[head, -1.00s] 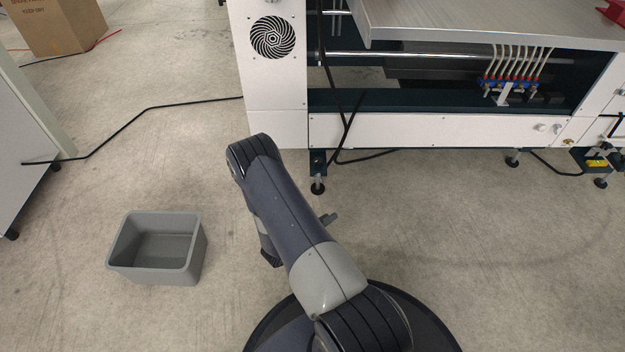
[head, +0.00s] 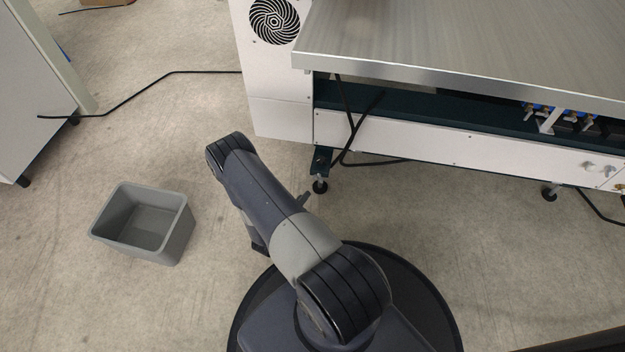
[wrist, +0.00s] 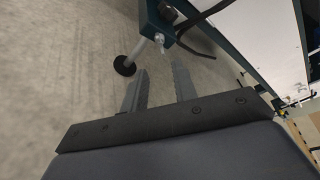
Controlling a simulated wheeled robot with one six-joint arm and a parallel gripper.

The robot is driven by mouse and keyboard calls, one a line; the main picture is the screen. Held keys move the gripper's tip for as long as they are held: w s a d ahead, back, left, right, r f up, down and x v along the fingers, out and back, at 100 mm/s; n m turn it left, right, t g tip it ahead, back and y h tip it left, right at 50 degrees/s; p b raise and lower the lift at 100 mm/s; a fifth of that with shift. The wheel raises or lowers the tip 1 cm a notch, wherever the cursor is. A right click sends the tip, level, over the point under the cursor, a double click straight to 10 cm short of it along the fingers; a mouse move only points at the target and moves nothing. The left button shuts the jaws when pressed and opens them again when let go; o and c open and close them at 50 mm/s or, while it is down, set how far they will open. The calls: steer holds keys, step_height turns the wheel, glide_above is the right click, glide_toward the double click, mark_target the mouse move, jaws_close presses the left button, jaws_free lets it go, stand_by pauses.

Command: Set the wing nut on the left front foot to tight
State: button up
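The left front foot (head: 320,186) stands on the floor under the near left corner of the white machine, with a black round pad and a thin stem. In the wrist view the foot's pad (wrist: 124,66) lies just beyond my left finger, its pale stem slanting up to the dark frame. A small pale piece (wrist: 159,40) at the stem's top may be the wing nut; its setting is too small to tell. My gripper (wrist: 160,72) is open and empty, fingers apart, pointing toward the foot without visibly touching it. In the head view my arm mostly hides it.
The machine's metal top (head: 450,45) overhangs above its white lower panel (head: 450,150). A black cable (head: 352,130) hangs down near the foot. Another foot (head: 550,193) stands farther right. A grey bin (head: 170,235) sits on the floor at left. Floor between bin and machine is clear.

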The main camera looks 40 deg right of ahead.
mark_target(318, 178)
steer(key=b+x, duration=0.3)
steer(key=x, duration=0.6)
steer(key=shift+d, duration=0.35)
steer(key=shift+c, duration=0.5)
jaws_close()
